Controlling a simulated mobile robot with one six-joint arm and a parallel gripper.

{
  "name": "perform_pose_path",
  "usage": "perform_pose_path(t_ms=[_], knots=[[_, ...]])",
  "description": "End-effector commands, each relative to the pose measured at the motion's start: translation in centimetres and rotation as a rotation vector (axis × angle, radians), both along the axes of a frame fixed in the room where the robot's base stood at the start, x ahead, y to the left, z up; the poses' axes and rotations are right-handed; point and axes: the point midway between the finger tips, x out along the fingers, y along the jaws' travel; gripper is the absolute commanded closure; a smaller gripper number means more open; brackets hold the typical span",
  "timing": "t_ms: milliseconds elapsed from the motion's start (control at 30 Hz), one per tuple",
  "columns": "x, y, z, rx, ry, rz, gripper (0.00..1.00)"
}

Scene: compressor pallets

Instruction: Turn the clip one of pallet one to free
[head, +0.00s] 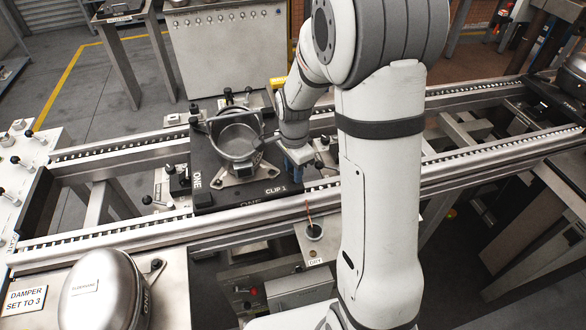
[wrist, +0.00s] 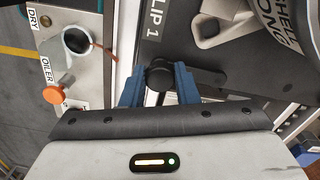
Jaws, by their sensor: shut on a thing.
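Pallet one (head: 205,200) is a dark plate on the rail line, marked ONE, with a CLIP 1 label at its front right corner. The grey shell (head: 237,140) sits on it, with a metal foot (wrist: 225,20) showing in the wrist view. Clip one (wrist: 208,77) is a black piece with a round head and a short arm pointing right in the wrist view, apart from the foot. My gripper (wrist: 158,88) has its blue fingers shut on either side of the round head. In the head view my gripper (head: 300,155) is at the pallet's right edge, hiding the clip.
Steel rails (head: 110,235) run along both sides of the pallet. A small stand (wrist: 60,75) with a dark cup, DRY and OILER labels and an orange knob is close to my gripper. A domed housing (head: 105,290) and a DAMPER SET TO 3 sign (head: 25,299) are at front left.

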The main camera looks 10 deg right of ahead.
Motion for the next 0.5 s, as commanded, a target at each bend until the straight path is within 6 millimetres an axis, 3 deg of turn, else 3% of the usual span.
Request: perform_pose_path(t_ms=[33, 67, 300, 500], knots=[[0.22, -0.01, 0.16, 0.001, -0.007, -0.003, 1.00], [0.22, -0.02, 0.16, 0.001, -0.007, -0.003, 0.70], [0.12, -0.08, 0.09, 0.000, -0.004, -0.003, 0.51], [0.08, -0.12, 0.06, 0.000, -0.003, -0.003, 0.51]])
